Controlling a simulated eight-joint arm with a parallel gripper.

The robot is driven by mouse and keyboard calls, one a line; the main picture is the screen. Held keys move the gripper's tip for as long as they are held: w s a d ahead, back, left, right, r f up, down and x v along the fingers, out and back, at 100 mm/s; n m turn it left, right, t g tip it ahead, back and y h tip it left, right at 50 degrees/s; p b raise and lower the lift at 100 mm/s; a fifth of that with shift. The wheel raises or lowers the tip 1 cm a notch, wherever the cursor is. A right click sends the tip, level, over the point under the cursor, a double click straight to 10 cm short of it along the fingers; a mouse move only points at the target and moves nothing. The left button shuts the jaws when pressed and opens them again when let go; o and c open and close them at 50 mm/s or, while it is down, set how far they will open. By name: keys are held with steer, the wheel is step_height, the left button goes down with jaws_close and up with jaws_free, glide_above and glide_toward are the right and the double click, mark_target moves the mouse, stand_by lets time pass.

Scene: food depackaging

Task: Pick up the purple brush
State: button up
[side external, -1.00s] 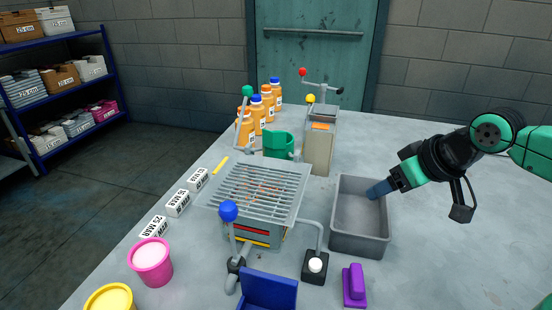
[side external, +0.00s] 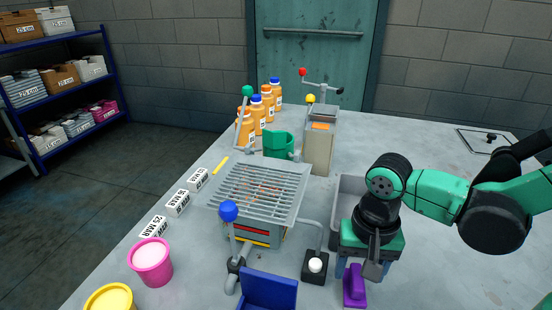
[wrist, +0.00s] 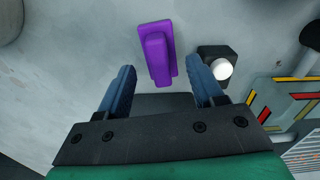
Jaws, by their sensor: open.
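The purple brush (side external: 354,286) lies on the grey table near its front, right of a black box with a white button. In the wrist view the purple brush (wrist: 158,52) lies ahead of my gripper, its near end between the lines of the two blue fingers. My gripper (wrist: 163,82) is open and empty, with one finger on each side of the brush's near end. In the side view my gripper (side external: 358,268) points down just behind the brush, partly hiding it. I cannot tell the exact height of the fingertips above the table.
A grey bin (side external: 346,190) stands behind my gripper, partly hidden by it. The white button box (side external: 315,266) is close left of the brush, and it also shows in the wrist view (wrist: 221,68). A grill rack (side external: 258,190) and a blue object (side external: 268,291) stand further left.

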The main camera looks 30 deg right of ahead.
steer(key=shift+f, duration=1.15)
jaws_close()
